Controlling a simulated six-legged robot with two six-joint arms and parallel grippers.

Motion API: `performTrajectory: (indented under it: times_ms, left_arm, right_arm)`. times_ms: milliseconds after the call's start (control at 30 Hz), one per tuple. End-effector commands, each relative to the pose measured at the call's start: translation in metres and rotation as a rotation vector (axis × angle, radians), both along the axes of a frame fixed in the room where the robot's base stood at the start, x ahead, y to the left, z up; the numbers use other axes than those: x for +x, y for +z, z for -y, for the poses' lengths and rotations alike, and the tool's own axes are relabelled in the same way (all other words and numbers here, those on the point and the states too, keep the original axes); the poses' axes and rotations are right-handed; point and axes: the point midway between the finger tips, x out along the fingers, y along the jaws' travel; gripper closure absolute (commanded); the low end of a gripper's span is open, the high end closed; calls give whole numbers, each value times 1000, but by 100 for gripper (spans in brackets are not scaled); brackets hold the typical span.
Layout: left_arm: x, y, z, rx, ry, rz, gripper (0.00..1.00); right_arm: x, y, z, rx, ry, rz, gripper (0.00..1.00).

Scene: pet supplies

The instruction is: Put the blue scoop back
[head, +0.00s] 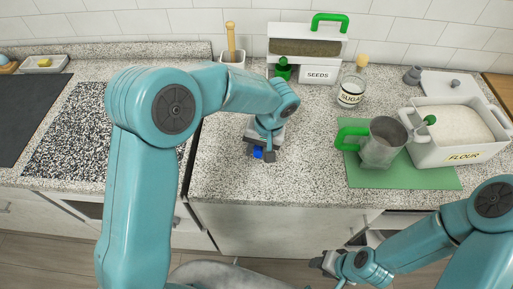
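A small blue part (257,152), which looks like the blue scoop, shows low on the counter between the fingers of my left gripper (259,155). The rest of it is hidden by the gripper and my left arm. The gripper points down at it from above. I cannot tell whether the fingers are pressed on it or only around it. My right gripper (322,264) is low in front of the counter, away from everything on it. Its fingers are too small to tell open from shut.
A white SEEDS bin (318,76) with a green scoop (283,70) stands at the back. A SUGAR jar (351,92) is to its right. The front middle counter is clear.

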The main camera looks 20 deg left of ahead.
Motion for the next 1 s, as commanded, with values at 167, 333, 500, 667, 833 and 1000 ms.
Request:
performTrajectory:
  times_ms: [167, 333, 500, 667, 833, 1000]
  left_arm:
    - [0, -1, 0, 0, 0, 0, 46]
    - [0, 0, 0, 0, 0, 0, 46]
    - [1, 8, 2, 0, -1, 3, 46]
    - [3, 40, 10, -1, -2, 7, 46]
    - [5, 80, 19, -1, 0, 6, 46]
    - [6, 107, 25, 0, -1, 3, 46]
  right_arm:
    - [0, -1, 0, 0, 0, 0, 57]
    - [0, -1, 0, 0, 0, 0, 57]
    - [0, 2, 0, 0, 0, 0, 57]
    - [0, -2, 0, 0, 0, 0, 57]
    - [0, -4, 0, 0, 0, 0, 57]
    - [0, -4, 0, 0, 0, 0, 57]
